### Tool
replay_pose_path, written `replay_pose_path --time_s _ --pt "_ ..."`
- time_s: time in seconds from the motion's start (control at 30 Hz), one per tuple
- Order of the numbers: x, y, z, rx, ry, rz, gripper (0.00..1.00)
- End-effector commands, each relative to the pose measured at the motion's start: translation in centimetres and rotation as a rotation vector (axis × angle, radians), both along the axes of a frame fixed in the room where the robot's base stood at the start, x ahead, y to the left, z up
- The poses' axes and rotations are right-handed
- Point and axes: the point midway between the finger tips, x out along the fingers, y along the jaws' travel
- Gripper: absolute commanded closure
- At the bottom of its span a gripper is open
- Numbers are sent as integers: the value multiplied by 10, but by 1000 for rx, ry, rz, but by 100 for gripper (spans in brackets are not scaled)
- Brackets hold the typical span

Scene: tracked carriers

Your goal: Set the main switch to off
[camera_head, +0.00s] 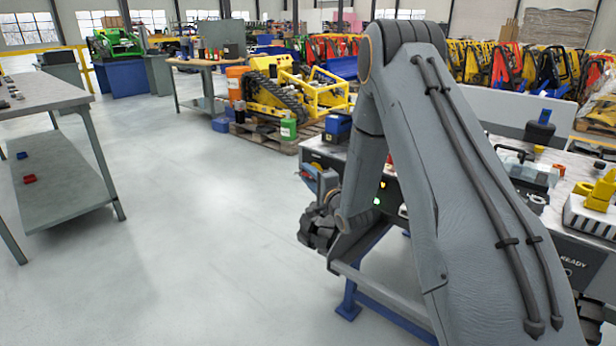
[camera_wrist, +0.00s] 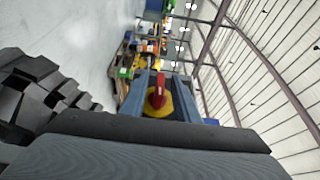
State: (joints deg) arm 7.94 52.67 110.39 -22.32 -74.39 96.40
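The main switch has a red handle (camera_wrist: 157,92) on a yellow round plate (camera_wrist: 158,104), set on a blue-grey box (camera_wrist: 183,95) in the wrist view. The handle runs roughly up and down in that tilted picture. In the head view a small blue-grey box with a bit of red (camera_head: 311,172) shows just left of my arm, partly hidden. My gripper (camera_head: 320,225) hangs just below that box in the head view.
A dark panel with a lit green lamp (camera_head: 377,201) and an amber lamp (camera_head: 383,185) is behind my arm. A bench carries a yellow part (camera_head: 604,187) at the right. A grey two-level table (camera_head: 62,185) stands left. The floor (camera_head: 190,220) between is clear.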

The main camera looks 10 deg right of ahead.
Motion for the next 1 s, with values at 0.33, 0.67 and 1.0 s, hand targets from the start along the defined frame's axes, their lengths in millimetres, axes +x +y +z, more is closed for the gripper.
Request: replay_pose_path --time_s 0.33,0.67,1.0 --pt "0 0 0 0 1 0 100" --pt "-1 1 2 -27 39 1 100" --pt "-1 1 6 -166 227 2 100"
